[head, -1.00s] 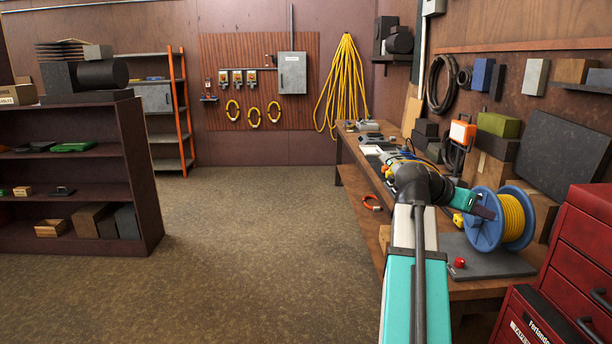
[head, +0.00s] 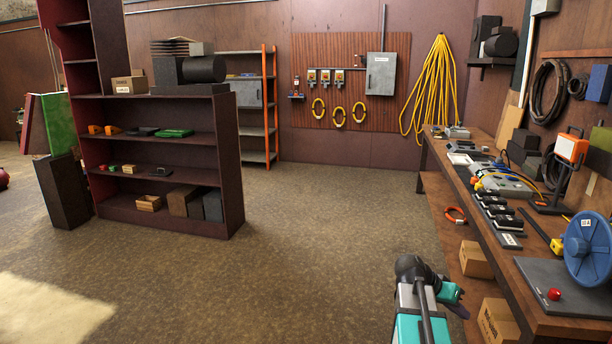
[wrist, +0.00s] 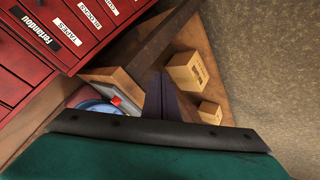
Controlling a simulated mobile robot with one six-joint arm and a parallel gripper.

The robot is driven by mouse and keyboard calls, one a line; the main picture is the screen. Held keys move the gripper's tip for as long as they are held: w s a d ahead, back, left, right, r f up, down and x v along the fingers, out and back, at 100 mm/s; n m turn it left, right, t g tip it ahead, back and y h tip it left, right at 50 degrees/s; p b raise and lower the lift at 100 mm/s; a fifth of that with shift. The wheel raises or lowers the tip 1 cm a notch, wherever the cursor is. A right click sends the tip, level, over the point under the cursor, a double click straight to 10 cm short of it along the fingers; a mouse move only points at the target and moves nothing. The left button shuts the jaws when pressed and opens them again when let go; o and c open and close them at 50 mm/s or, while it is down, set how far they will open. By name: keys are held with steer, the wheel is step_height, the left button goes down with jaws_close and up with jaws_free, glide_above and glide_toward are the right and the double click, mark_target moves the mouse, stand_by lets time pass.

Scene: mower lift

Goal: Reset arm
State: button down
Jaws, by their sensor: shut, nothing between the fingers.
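My arm, teal and white with a black joint, reaches up from the bottom of the head view, right of centre. My gripper (head: 459,307) points to the right beside the workbench (head: 462,185), below its top and apart from it. In the wrist view, my gripper's dark fingers (wrist: 161,97) are together with nothing held. The dark edge of my wrist and its teal housing cover the lower part of that view.
The blue cable reel (head: 590,248) and a red button (head: 554,294) are on the bench's near end. Cardboard boxes (head: 476,259) sit under it. Red labelled drawers (wrist: 60,40) show in the wrist view. A dark shelf (head: 165,150) stands left; the floor between is open.

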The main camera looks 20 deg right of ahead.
steer(key=s+a+f+n+y, duration=0.1)
steer(key=a+f+n+y, duration=0.15)
steer(key=a+f, duration=0.95)
steer(key=s+a+f+n+y, duration=0.1)
steer(key=s+a+f+n, duration=0.15)
steer(key=a+f, duration=0.9)
steer(key=s+a+f+n+g+y, duration=0.3)
steer(key=s+a+f+n+y, duration=0.2)
steer(key=s+a+f, duration=1.5)
steer(key=n, duration=0.2)
steer(key=shift+a+n+g+y, duration=0.2)
steer(key=shift+n+g+y, duration=0.1)
steer(key=shift+n+y, duration=0.1)
steer(key=shift+f, duration=0.1)
steer(key=shift+s, duration=0.1)
